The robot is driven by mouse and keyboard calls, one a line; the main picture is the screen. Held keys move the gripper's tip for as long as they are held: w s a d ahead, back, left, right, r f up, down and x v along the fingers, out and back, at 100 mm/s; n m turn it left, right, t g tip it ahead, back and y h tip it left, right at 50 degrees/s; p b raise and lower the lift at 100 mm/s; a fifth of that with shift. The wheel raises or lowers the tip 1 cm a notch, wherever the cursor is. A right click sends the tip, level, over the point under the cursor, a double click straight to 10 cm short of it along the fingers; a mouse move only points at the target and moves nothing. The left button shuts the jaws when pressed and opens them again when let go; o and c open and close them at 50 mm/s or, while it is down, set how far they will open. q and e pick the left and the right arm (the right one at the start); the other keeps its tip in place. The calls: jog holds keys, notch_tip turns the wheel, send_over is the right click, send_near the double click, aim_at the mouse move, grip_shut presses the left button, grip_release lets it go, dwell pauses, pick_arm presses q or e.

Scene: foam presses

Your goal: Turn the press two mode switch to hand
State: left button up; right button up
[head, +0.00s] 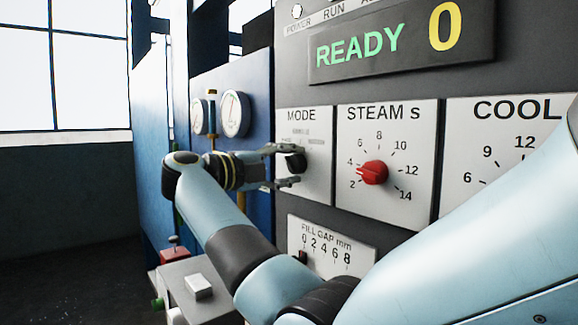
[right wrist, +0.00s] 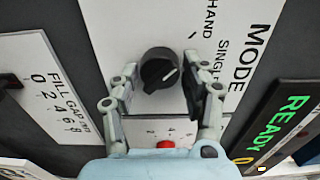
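The mode switch is a round black knob (head: 296,162) on the white MODE plate (head: 318,180), left of the STEAM dial in the head view. My right gripper (head: 297,166) is at the knob, one finger on either side. In the right wrist view its fingers (right wrist: 158,80) stand apart, with small gaps to the knob. My left gripper is out of view.
The red STEAM knob (head: 374,173) is right of the MODE plate. The FILL GAP scale (head: 330,246) is below it. A display (head: 400,42) reading READY 0 is above. Gauges (head: 235,114) are on a blue panel at left. A grey box with a white button (head: 198,287) stands lower left.

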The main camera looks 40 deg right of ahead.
jog(key=shift+o, duration=1.3)
jog(key=w+a, duration=0.1)
jog(key=a, duration=1.1)
jog(key=shift+w, duration=0.2)
